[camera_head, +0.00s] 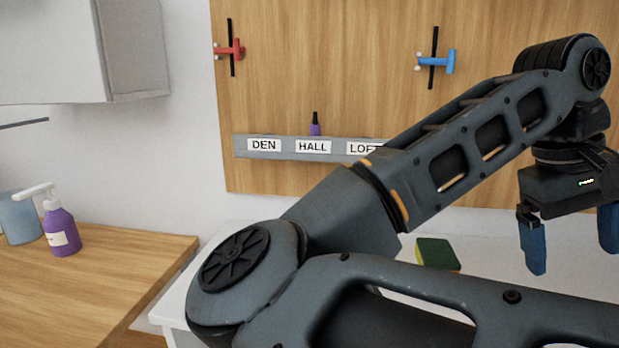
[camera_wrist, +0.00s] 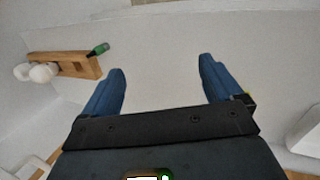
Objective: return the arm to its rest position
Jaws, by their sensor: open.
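My gripper (camera_head: 568,250) is at the right of the head view, its blue fingers hanging down and spread apart. Nothing is between them. My dark grey arm reaches across the middle and right of the head view and hides part of the board and the white surface. In the wrist view, my gripper (camera_wrist: 161,88) also shows both blue fingers wide apart, with a plain pale surface beyond them.
A sponge (camera_head: 437,254) lies behind my arm. A purple pump bottle (camera_head: 61,230) stands on the left counter (camera_head: 130,270).

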